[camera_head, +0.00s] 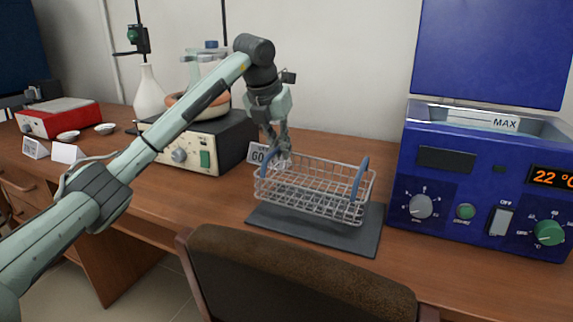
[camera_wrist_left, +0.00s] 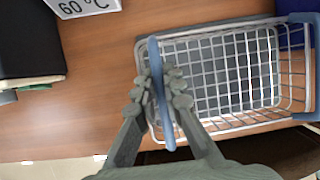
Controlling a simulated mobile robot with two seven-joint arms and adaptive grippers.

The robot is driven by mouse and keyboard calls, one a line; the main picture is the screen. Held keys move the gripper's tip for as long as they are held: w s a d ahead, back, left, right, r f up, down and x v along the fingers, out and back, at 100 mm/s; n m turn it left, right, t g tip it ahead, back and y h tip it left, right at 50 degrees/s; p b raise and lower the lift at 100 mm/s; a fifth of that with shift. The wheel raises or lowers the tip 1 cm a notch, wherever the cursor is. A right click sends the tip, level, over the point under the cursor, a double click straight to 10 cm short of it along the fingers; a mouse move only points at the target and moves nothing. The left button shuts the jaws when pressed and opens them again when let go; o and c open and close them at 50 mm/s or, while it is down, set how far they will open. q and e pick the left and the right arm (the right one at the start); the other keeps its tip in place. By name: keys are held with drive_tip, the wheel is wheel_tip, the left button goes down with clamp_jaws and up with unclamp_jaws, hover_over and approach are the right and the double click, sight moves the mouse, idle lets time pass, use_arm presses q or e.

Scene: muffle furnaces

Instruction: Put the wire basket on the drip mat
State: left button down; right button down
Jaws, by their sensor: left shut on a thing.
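The wire basket (camera_head: 318,190) is a pale metal grid with two blue handles, and it is upright over the dark grey drip mat (camera_head: 310,230). I cannot tell whether its base touches the mat or hangs just above it. My left gripper (camera_head: 278,152) is shut on the basket's left blue handle. In the left wrist view, the fingers of the left gripper (camera_wrist_left: 160,90) close around the handle from both sides, and the basket (camera_wrist_left: 235,118) stretches to the right with the mat showing through its wires. My right gripper is not in view.
A blue water bath (camera_head: 480,180) reading 22 °C stands right of the mat. A hotplate-like unit (camera_head: 200,145) and a small white sign (camera_head: 257,153) are at the left. A brown chair back (camera_head: 290,275) stands in front of the wooden desk.

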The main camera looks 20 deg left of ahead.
use_arm(q)
drive_tip(key=shift+w+d+f, duration=0.4)
drive_tip(key=shift+f, duration=0.1)
wheel_tip(320, 180, down, 4)
drive_tip(key=shift+r, duration=0.15)
drive_tip(key=c, duration=1.6)
unclamp_jaws()
drive_tip(key=v, duration=1.2)
